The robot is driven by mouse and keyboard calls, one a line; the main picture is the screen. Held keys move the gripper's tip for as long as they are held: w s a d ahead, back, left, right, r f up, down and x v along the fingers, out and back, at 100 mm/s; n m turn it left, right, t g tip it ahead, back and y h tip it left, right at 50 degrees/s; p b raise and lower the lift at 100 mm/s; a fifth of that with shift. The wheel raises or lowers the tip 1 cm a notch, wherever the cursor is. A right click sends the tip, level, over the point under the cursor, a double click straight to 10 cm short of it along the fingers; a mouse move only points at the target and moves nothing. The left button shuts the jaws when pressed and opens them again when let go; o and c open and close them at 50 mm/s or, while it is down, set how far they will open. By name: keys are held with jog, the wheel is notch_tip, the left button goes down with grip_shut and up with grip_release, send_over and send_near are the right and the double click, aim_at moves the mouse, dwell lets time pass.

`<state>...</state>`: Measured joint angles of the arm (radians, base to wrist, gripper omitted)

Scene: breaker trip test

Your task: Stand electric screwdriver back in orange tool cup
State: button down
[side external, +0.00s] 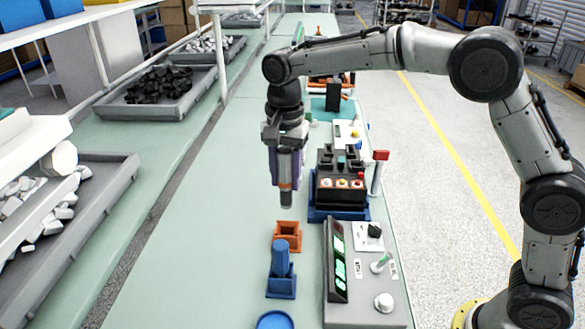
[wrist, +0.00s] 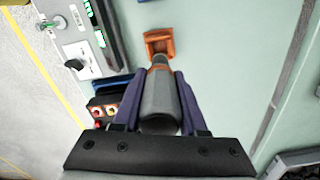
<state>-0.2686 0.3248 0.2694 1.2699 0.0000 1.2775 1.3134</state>
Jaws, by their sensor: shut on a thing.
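My gripper (side external: 286,165) points down over the bench and is shut on the electric screwdriver (side external: 287,192), a grey tool with an orange band. The screwdriver hangs roughly upright with its lower end in the air. In the wrist view the grey screwdriver body (wrist: 158,98) sits between the two purple fingers of my gripper (wrist: 150,95). The orange tool cup (side external: 287,237) stands on the green bench, below and apart from the screwdriver. In the wrist view the cup (wrist: 159,42) shows just beyond the screwdriver's far end, which partly covers it.
A blue holder (side external: 281,287) with a blue cylinder stands in front of the cup. To the right are a grey tester (side external: 366,285) with green displays and a breaker block (side external: 341,185) in a blue base. The bench left of the cup (side external: 200,240) is clear.

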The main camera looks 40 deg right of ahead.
aim_at(286, 197)
jog(key=shift+f, duration=2.85)
jog(key=shift+f, duration=2.75)
jog(key=shift+c, duration=1.9)
grip_release()
jog(key=shift+f, duration=0.1)
notch_tip(286, 197, up, 14)
